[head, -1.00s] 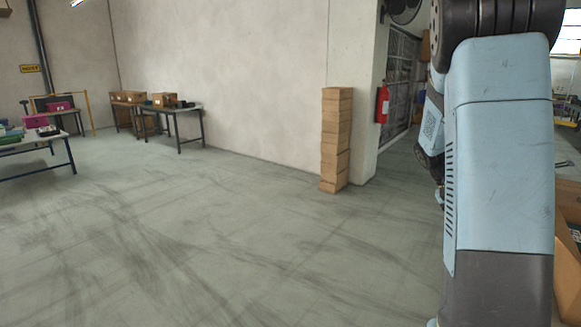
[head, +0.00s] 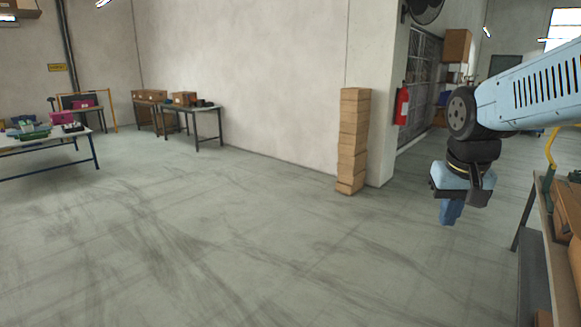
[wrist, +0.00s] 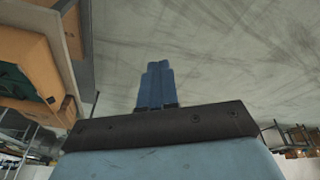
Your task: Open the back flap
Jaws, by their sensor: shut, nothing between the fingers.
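My gripper (head: 451,213) hangs pointing down over bare floor, left of the table at the right edge. In the wrist view its blue fingers (wrist: 157,84) are together with nothing between them. A brown cardboard box (head: 568,215) is cut off by the right edge in the head view. In the wrist view an orange-brown box (wrist: 38,52) with its top open and something dark green inside lies at the upper left, apart from the fingers. I cannot tell which part of it is the back flap.
The box stands on a table (head: 541,240) with a yellow bar at its far end. A tall stack of cartons (head: 353,140) stands by the wall's end. Tables with boxes (head: 207,126) and trays stand at the back left. The floor between is clear.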

